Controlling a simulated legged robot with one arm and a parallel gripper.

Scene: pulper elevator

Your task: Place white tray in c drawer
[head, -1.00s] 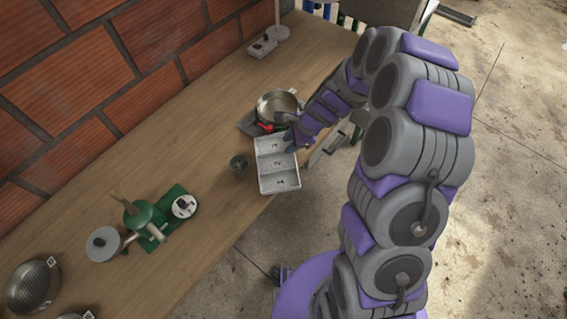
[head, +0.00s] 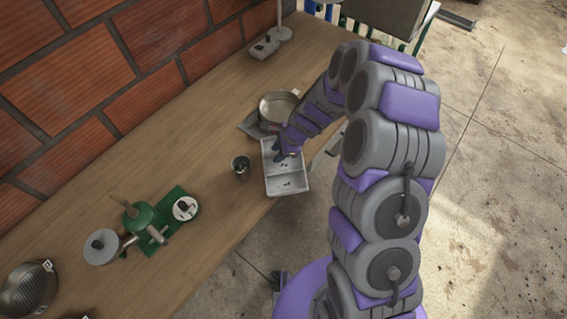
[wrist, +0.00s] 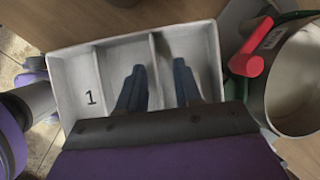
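The white tray (head: 288,193) has three compartments and lies at the right edge of the wooden table in the head view. In the wrist view the tray (wrist: 78,58) fills the middle, with a "1" in its left compartment. My gripper (wrist: 158,66) is over the tray, its two dark fingers apart, one on each side of the divider between the middle and right compartments. In the head view my gripper (head: 280,157) is over the tray's far part and hides some of it. I cannot tell whether the fingers touch the divider. I cannot identify a c drawer.
A metal pan (head: 278,106) stands just behind the tray; its red part (wrist: 246,62) is close right in the wrist view. A small cup (head: 241,166) stands left of the tray. A green device (head: 140,216) is farther left. The table (head: 170,120) is clear toward the brick wall.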

